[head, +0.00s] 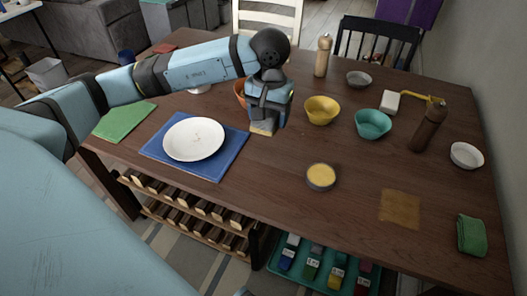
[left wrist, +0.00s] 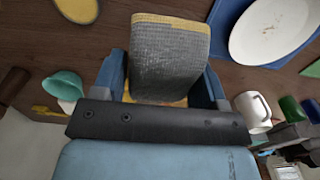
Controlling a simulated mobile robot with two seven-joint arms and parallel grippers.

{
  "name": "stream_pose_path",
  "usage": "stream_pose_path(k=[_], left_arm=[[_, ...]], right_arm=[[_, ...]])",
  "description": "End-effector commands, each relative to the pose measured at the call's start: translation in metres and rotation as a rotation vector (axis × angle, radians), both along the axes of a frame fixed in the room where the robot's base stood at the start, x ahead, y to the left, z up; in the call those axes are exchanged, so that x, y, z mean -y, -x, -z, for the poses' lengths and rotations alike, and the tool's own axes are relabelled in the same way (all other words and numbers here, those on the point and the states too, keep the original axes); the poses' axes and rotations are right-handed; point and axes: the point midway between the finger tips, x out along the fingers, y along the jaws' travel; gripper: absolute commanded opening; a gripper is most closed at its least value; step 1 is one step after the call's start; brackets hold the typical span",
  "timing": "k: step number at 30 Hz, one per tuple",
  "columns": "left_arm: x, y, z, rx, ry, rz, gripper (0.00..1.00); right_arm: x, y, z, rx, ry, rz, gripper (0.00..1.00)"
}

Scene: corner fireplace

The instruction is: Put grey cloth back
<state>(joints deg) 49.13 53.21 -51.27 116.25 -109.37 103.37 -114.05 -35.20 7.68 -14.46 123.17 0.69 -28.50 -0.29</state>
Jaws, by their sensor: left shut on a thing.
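My left gripper (head: 268,103) comes in over the middle of the wooden table, its fingers pointing down. It is shut on the grey cloth (head: 264,126), which shows below the fingers with a yellowish edge. In the left wrist view the cloth (left wrist: 170,62) is a folded grey woven piece with a yellow border, between the blue fingers of the left gripper (left wrist: 165,85). I cannot tell whether the cloth touches the table. My right gripper does not show.
A white plate (head: 194,139) lies on a blue mat (head: 226,158) beside the cloth. A yellow bowl (head: 322,111), teal bowl (head: 373,124) and small yellow-filled cup (head: 321,177) stand to the right. A brown patch (head: 400,209) and green folded cloth (head: 472,236) lie front right. The front middle is clear.

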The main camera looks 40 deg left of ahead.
Motion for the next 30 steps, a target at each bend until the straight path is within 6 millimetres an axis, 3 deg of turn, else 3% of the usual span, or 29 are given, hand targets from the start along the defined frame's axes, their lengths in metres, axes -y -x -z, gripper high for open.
stream_pose_path(k=[3,12,30], left_arm=[[0.0,0.001,0.036,-0.006,-0.001,-0.003,0.47],[0.0,0.0,0.109,-0.003,0.001,-0.003,0.47],[0.0,0.0,0.171,0.0,0.0,-0.004,0.47]], right_arm=[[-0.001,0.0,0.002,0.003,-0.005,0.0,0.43],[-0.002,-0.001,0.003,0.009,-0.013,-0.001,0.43],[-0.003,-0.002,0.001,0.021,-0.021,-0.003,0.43]])
